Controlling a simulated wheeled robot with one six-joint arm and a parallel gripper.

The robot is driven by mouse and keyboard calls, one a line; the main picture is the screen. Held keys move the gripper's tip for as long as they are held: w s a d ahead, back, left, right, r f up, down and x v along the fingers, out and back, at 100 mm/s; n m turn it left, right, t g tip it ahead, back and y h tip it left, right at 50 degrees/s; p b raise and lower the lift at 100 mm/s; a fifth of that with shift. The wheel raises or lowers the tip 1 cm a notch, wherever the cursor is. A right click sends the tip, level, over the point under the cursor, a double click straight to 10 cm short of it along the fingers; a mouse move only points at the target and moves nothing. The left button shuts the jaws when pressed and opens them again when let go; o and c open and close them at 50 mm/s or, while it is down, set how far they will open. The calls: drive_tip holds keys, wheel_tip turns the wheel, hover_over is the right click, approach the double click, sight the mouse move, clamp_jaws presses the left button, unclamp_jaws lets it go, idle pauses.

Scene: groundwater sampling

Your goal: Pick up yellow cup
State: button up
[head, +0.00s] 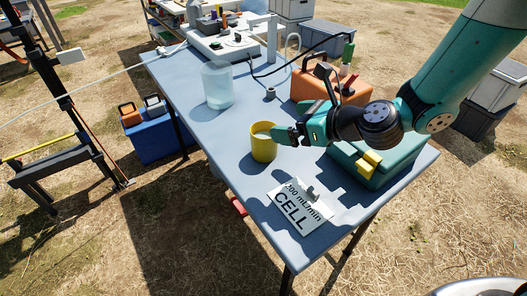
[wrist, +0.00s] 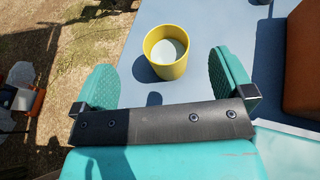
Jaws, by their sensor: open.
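The yellow cup (head: 264,145) stands upright on the grey-blue table (head: 190,82), near its left edge. It has something pale inside. My gripper (head: 285,134) is just to the right of the cup in the head view. In the wrist view the cup (wrist: 167,50) lies ahead of and between the two teal fingers of my gripper (wrist: 165,78), which are spread wide. The fingers hold nothing, and I see no contact with the cup.
A clear bottle (head: 217,86) stands behind the cup. A white CELL card (head: 298,206) lies in front. A teal case (head: 375,160) and an orange case (head: 310,86) sit to the right. A small grey fitting (head: 270,93) stands between bottle and orange case.

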drive_tip(key=b, duration=0.3)
approach(275, 146)
drive_tip(key=shift+m, duration=0.3)
drive_tip(key=x, duration=0.5)
drive_tip(key=shift+s+f, duration=0.1)
drive_tip(key=shift+f, duration=0.05)
drive_tip(key=p+x, duration=0.1)
drive_tip(key=x, duration=0.6)
drive_tip(key=shift+a, duration=0.25)
drive_tip(key=c, duration=1.1)
